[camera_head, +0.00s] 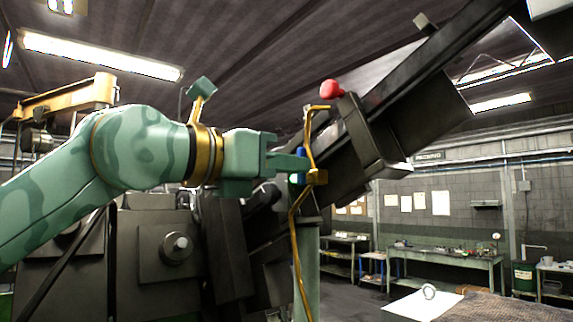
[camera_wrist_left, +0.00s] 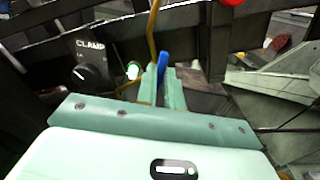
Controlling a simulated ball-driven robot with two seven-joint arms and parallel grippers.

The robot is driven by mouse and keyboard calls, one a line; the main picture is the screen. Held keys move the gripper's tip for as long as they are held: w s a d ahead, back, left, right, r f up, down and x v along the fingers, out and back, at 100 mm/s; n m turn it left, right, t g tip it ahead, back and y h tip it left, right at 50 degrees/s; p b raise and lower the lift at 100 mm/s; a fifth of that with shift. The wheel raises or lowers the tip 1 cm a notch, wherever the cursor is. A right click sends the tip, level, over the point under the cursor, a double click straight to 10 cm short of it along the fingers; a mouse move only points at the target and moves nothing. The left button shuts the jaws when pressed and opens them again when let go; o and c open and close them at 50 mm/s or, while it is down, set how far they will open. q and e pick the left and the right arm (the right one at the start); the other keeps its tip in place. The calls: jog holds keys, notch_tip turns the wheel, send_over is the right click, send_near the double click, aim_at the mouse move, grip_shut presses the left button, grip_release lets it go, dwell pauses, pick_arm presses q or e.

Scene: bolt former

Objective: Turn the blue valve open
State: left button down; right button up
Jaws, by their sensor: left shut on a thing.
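The blue valve (camera_head: 299,153) sits on a thin yellow pipe (camera_head: 296,240) on the dark machine. Only a small part of its handle shows in the head view. In the left wrist view the blue handle (camera_wrist_left: 162,68) stands up between the two green fingers. My left gripper (camera_head: 297,165) comes in from the left and is shut on the handle. In the left wrist view my left gripper (camera_wrist_left: 163,88) hides the lower part of the handle. My right gripper is in neither view.
A red knob (camera_head: 331,89) stands above the pipe on the machine. Workbenches (camera_head: 445,258) stand far off at the right.

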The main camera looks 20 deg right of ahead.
pick_arm(q)
jog(key=c, duration=1.5)
grip_release()
jog(key=b+v, duration=0.4)
jog(key=v, duration=1.2)
jog(key=shift+a+b, duration=0.15)
jog(key=shift+b, duration=0.15)
